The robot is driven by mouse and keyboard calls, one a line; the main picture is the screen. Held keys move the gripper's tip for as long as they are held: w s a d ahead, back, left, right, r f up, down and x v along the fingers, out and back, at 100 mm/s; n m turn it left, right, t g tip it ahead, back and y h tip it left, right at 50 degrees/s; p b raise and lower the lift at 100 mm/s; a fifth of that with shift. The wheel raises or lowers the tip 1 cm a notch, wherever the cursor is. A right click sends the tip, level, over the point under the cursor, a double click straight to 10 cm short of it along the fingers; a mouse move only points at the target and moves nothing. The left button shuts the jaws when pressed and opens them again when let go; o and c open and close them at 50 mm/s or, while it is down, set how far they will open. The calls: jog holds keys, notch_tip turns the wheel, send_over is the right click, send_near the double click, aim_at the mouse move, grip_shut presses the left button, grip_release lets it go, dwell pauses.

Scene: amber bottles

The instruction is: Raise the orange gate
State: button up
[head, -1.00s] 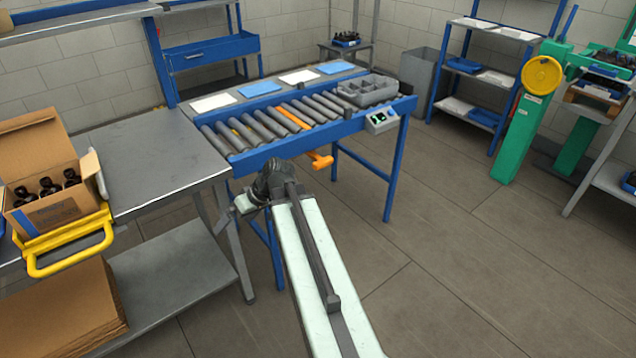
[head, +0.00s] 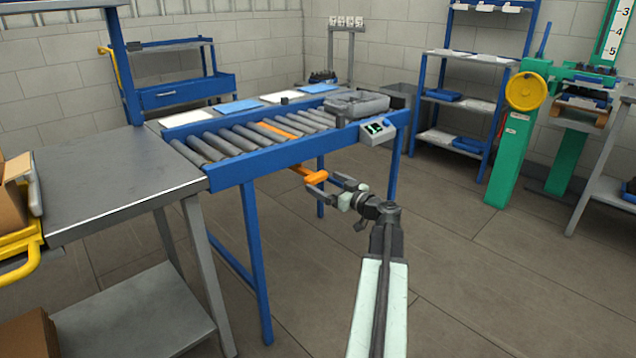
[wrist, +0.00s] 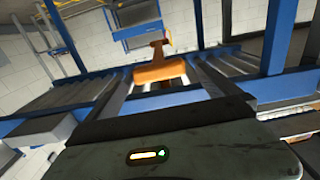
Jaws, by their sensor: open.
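The orange gate (head: 278,130) shows in the head view as a thin orange strip among the grey rollers, about level with them. An orange handle (head: 306,172) sticks out below the front blue rail of the conveyor. My gripper (head: 322,177) is open at the handle's outer end, its fingers pointing at it. In the wrist view the handle's crossbar (wrist: 160,71) lies between the two spread fingers, near their tips. I cannot tell whether either finger touches it. An orange stem runs away behind the crossbar. The link between handle and gate is hidden.
A control box (head: 378,131) hangs on the conveyor's front rail, right of the handle. A grey crate (head: 357,104) stands at the right end of the rollers. A steel table (head: 110,185) adjoins on the left.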

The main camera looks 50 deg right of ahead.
aim_at(319, 179)
jog(key=w, duration=0.4)
jog(key=shift+d, duration=0.25)
jog(key=c, duration=2)
notch_tip(319, 179, up, 5)
jog(key=p, duration=0.5)
jog(key=shift+f, duration=0.25)
jog(key=o, duration=2)
jog(key=s, duration=0.7)
jog(key=shift+s+a, duration=0.3)
jog(key=shift+s, duration=0.05)
